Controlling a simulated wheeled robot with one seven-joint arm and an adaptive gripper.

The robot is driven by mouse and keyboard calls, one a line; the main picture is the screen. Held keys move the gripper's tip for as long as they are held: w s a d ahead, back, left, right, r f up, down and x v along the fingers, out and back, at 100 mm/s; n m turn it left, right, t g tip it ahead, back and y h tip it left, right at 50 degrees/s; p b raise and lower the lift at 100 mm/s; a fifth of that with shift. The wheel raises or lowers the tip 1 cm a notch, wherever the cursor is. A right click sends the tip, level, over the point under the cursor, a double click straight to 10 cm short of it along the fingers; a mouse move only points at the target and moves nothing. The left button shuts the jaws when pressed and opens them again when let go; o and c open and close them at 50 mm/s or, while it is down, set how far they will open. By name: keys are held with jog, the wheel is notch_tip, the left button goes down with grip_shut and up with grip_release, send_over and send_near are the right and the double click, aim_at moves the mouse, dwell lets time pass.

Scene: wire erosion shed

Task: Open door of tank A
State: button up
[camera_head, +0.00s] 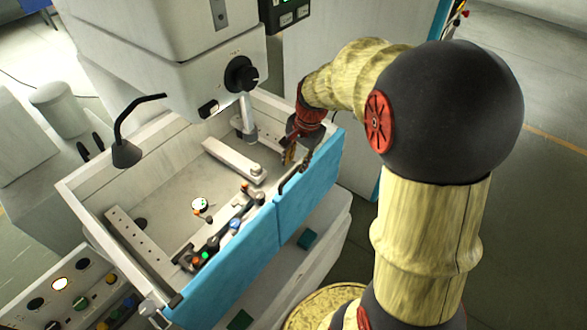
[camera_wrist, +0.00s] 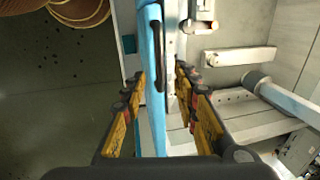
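The tank (camera_head: 160,140) is a pale open-topped box with a light-blue front made of two panels. The right blue panel (camera_head: 310,180) stands upright, in line with the left panel (camera_head: 222,268). No letter naming the tank is legible. A dark bar handle (camera_head: 292,182) lies along the right panel's top inner side; it also shows in the wrist view (camera_wrist: 158,75). My gripper (camera_head: 296,158) is at the right panel's top edge, near the handle. In the wrist view my gripper (camera_wrist: 160,76) is open, its fingers on either side of the blue panel (camera_wrist: 152,50), with visible gaps.
A machine head with a black knob (camera_head: 240,74) hangs over the tank. A bent black lamp (camera_head: 127,152) stands at the left rim. Fittings and a grey arm (camera_head: 235,160) are inside the tank. Open floor (camera_head: 535,220) lies to the right.

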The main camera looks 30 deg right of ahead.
aim_at(293, 173)
jog(key=shift+w+a+f, duration=0.1)
jog(key=shift+w+f, duration=0.15)
jog(key=shift+f, duration=0.9)
jog(key=shift+w+a+f, duration=0.1)
jog(key=shift+w+f, duration=0.1)
jog(key=shift+f, duration=0.95)
jog(key=c, duration=0.4)
jog(key=c, duration=0.3)
grip_shut()
